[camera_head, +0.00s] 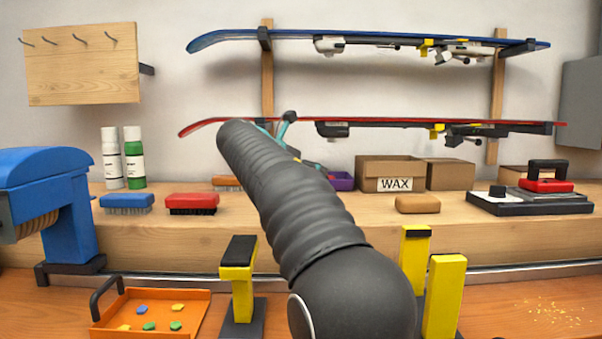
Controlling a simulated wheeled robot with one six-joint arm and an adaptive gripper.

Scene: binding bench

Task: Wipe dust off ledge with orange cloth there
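A wooden ledge (340,238) runs across the back of the bench. A small orange-brown rounded piece (417,204) lies on it right of centre; it looks like a block, and I cannot tell whether it is cloth. No other clear orange cloth shows. Fine yellowish dust-like specks (555,312) lie on the lower bench top at the right. My dark arm reaches up over the ledge in the middle. Teal parts of my gripper (287,130) show behind its far end, in front of the red ski; the fingertips are mostly hidden, and whether they hold anything is unclear.
The lower right is mostly clear.

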